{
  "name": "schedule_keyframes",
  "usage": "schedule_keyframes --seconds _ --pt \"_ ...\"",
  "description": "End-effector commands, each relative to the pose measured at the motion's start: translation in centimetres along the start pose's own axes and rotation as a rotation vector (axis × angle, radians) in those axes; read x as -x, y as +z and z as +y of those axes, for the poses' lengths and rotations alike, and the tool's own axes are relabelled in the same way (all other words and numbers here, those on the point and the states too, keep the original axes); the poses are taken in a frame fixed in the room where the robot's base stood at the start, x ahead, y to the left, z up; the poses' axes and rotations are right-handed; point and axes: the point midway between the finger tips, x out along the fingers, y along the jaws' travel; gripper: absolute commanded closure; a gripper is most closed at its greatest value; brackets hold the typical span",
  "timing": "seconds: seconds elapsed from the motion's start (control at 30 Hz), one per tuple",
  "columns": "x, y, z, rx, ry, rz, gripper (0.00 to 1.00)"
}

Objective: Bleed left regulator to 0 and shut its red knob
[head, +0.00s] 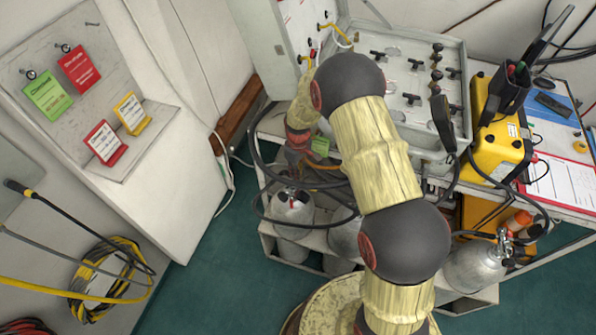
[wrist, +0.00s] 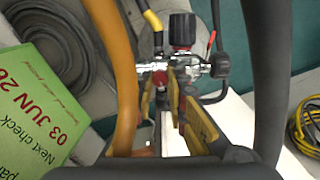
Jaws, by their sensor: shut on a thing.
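In the wrist view, the left regulator (wrist: 193,66) is a chrome body with a dark knob with a red band (wrist: 182,30) on top. A small round gauge or fitting (wrist: 219,66) is on its right. My gripper (wrist: 165,85) has its two yellow-and-black fingers at the near side of the body, closed on a small red knob (wrist: 160,78), mostly hidden between them. The gauge reading cannot be made out. In the head view, the grey left cylinder (head: 292,208) stands below my gripper (head: 298,165), whose fingertips are hard to make out.
An orange hose (wrist: 125,80) and black hoses (wrist: 268,80) run close beside my fingers. A green tag (wrist: 40,105) is at left. In the head view, the grey valve panel (head: 395,50) and yellow case (head: 497,140) are on the bench. Another cylinder (head: 473,268) stands right.

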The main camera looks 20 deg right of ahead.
Motion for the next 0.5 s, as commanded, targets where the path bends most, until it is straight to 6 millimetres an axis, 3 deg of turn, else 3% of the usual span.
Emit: schedule_keyframes --seconds 0.5 --pt "0.01 -0.01 0.01 0.163 0.000 0.000 1.00"
